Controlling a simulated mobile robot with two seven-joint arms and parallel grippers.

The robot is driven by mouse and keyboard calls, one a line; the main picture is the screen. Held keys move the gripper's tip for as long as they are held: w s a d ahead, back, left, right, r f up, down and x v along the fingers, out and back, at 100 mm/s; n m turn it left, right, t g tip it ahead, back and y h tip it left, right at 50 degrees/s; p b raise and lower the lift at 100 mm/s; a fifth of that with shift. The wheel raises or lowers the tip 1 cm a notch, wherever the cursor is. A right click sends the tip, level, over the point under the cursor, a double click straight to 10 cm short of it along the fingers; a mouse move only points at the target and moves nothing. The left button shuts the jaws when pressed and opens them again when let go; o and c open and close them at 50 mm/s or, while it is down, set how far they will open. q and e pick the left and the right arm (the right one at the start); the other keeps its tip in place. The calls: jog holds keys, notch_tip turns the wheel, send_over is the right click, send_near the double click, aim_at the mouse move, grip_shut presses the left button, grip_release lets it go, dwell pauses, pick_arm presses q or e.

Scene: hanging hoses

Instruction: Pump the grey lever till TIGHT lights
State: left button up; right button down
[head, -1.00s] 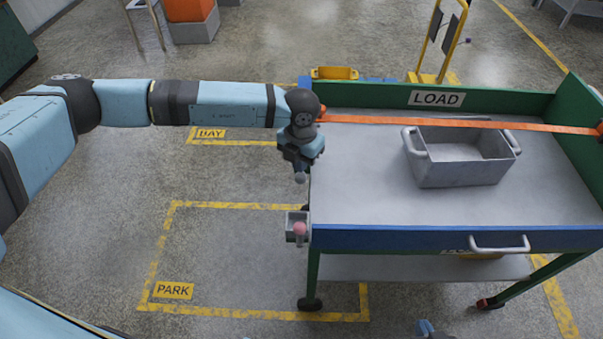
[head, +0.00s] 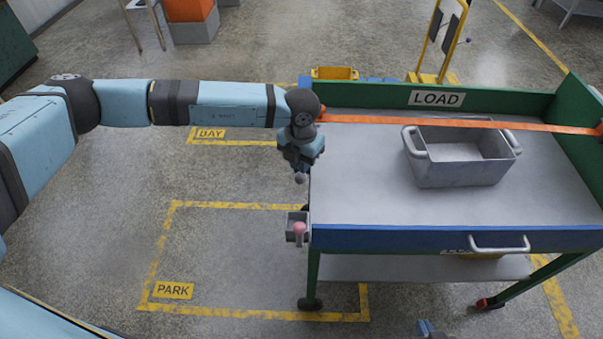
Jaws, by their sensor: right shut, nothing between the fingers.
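My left gripper (head: 300,163) points down at the near left corner of the cart's bed. A small grey rounded end (head: 300,178), which looks like the end of the grey lever, shows just below its fingers. The rest of that lever is hidden by the gripper, and I cannot tell whether the fingers grip it. A light-blue part of my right gripper (head: 426,328) just shows at the bottom edge, apart from the cart; it is shut and empty. An orange strap (head: 450,122) runs straight across the load bed. No TIGHT light can be made out.
A grey bin (head: 458,173) sits under the strap on the cart (head: 370,238). A grey box with a pink-knobbed stick (head: 299,229) is on the cart's left side, close below my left gripper. Yellow PARK and BAY floor markings lie left, with open floor.

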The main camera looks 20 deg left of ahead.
aim_at(300, 181)
pick_arm(q)
jog(key=shift+f, duration=0.25)
jog(key=shift+f+b, duration=1)
jog(key=shift+f, duration=0.15)
jog(key=shift+s+d+f+b, duration=0.1)
jog(key=shift+s+f+b, duration=0.3)
jog(key=shift+f, duration=0.3)
jog(key=shift+s+d+f+b, duration=0.1)
jog(key=shift+s+f+b, duration=0.2)
jog(key=shift+f+b, duration=0.25)
jog(key=shift+f, duration=0.1)
jog(key=shift+s+d+f+b, duration=0.1)
jog(key=shift+s+f+b, duration=0.15)
jog(key=shift+f+b, duration=0.45)
jog(key=shift+s+f+b, duration=0.2)
jog(key=shift+f+b, duration=0.15)
jog(key=shift+f, duration=0.55)
